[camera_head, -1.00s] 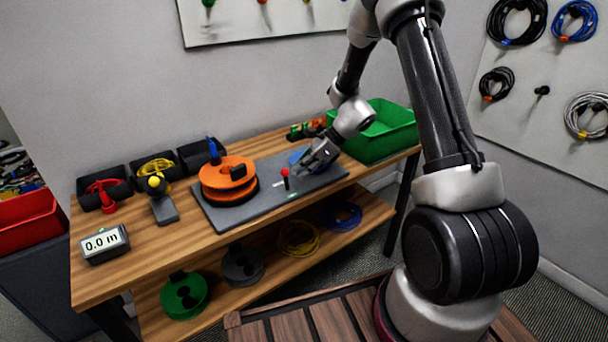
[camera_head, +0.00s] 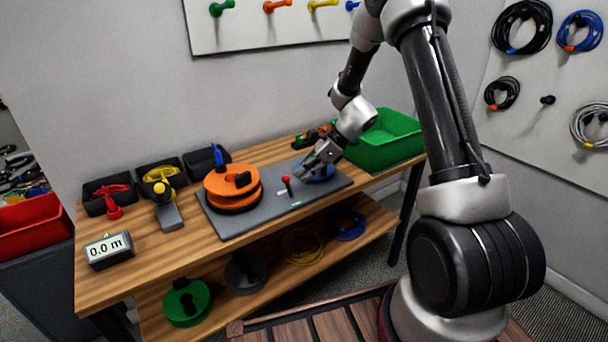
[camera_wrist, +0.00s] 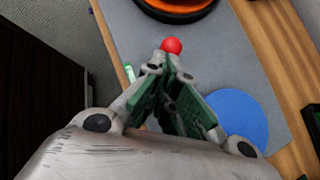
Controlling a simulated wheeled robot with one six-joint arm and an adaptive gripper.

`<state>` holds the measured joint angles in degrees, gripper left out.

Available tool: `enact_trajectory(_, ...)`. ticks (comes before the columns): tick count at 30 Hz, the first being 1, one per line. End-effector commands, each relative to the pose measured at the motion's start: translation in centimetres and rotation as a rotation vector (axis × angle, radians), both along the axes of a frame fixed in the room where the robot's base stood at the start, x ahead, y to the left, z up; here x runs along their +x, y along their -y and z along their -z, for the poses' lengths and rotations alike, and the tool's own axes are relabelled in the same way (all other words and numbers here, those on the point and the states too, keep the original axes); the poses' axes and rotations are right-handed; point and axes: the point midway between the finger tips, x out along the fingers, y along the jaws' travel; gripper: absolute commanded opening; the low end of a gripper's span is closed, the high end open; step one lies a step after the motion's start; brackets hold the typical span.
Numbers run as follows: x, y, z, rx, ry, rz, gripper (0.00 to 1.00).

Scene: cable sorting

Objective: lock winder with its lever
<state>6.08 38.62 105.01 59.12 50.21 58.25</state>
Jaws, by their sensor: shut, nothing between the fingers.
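The winder is an orange spool (camera_head: 232,184) on a grey base plate (camera_head: 240,222) on the wooden bench. Its lever is a short dark stick with a red knob (camera_head: 286,180), standing on the plate to the right of the spool. My gripper (camera_head: 300,177) is low over the plate, just right of the lever. In the wrist view, the closed fingertips (camera_wrist: 168,60) are right at the red knob (camera_wrist: 172,45), with nothing between them. I cannot tell whether they touch it. The lever's stick is hidden there behind the fingers. A blue disc (camera_wrist: 238,118) lies on the plate beside the gripper.
A green bin (camera_head: 390,140) stands at the bench's right end, behind my gripper. A display reading 0.0 m (camera_head: 108,248) is at the front left. Black trays (camera_head: 160,178) line the back. A yellow-knobbed device (camera_head: 168,213) stands left of the plate.

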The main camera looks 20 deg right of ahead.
Motion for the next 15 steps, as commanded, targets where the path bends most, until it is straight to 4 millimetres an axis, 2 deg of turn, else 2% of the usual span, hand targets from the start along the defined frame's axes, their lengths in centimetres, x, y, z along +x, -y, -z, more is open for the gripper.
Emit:
enact_trajectory(8,-0.2,0.6,-0.2,0.001,0.000,0.000,0.00)
enact_trajectory(13,-0.9,2.5,-0.8,0.000,0.000,-0.004,0.00)
enact_trajectory(15,-0.7,3.5,-2.3,0.000,0.005,-0.005,0.00)
